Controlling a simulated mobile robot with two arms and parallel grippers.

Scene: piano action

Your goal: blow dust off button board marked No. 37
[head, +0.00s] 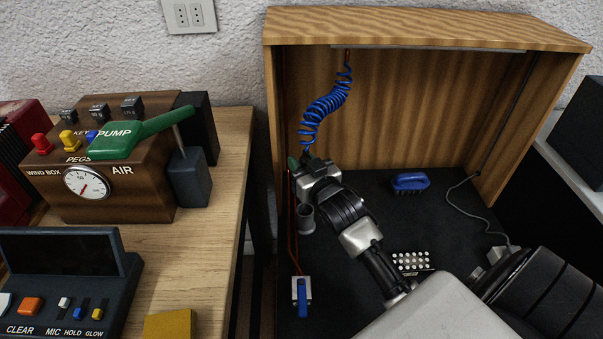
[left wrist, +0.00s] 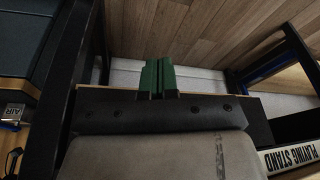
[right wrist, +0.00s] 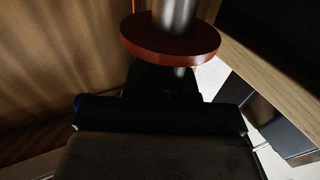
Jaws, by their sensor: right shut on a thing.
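The button board (head: 411,262) is a small dark board with rows of white buttons, lying on the dark floor of the wooden booth. Its number cannot be read. My right gripper (head: 305,163) is inside the booth at the left, at the lower end of a blue coiled air hose (head: 325,105), well away from the board. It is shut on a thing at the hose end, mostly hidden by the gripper. The right wrist view shows a red-brown disc (right wrist: 170,42) with a metal cylinder.
A grey cup (head: 305,219) stands below my right gripper. A blue-levered valve (head: 301,295) is at the booth's front left, a blue brush (head: 410,182) at the back. A grey cable (head: 462,205) runs down the right. The wooden booth (head: 420,28) has a top and side walls.

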